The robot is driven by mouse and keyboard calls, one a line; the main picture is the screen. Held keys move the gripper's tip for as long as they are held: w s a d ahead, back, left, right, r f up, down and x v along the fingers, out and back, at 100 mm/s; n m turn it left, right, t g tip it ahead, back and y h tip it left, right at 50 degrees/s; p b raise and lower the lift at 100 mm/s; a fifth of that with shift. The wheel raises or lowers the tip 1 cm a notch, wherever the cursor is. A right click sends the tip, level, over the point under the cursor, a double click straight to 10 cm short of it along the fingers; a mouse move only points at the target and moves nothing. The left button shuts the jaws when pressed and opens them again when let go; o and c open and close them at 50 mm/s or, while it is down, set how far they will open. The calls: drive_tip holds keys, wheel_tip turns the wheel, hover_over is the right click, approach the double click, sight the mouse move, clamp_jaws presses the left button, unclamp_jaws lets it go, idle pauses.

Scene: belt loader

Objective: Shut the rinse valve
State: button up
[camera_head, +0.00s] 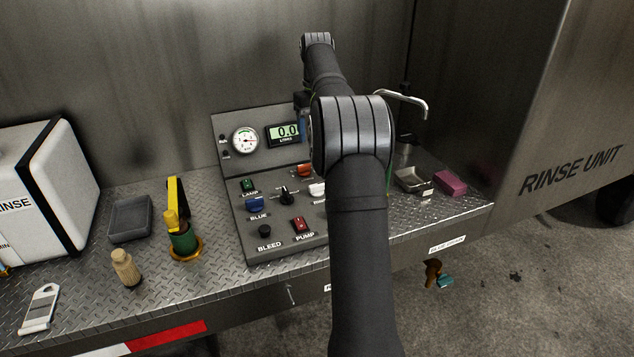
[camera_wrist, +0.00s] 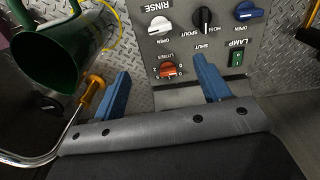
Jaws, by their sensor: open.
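The rinse valve is a white knob (camera_wrist: 158,25) with the label RINSE, on the grey control panel (camera_head: 268,172). In the wrist view the panel shows upside down, with OPEN lettered near the knob. In the head view the white knob (camera_head: 317,188) is partly covered by my arm. I cannot tell clearly which way it points. My gripper (camera_wrist: 163,88) is open, its blue fingers apart with nothing between them. The knob lies beyond the fingertips. In the head view my arm hides most of the gripper.
Close to the knob are a black selector (camera_wrist: 204,20), a blue knob (camera_wrist: 249,12), an orange knob (camera_wrist: 171,69) and a green lamp switch (camera_wrist: 236,58). A green vessel (camera_wrist: 65,45) and a chrome pipe (camera_wrist: 40,160) lie left in the wrist view.

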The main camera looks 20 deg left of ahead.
wheel_tip(320, 180, down, 17)
drive_tip(key=shift+f, duration=0.15)
idle(0.4)
drive_tip(key=c, duration=1)
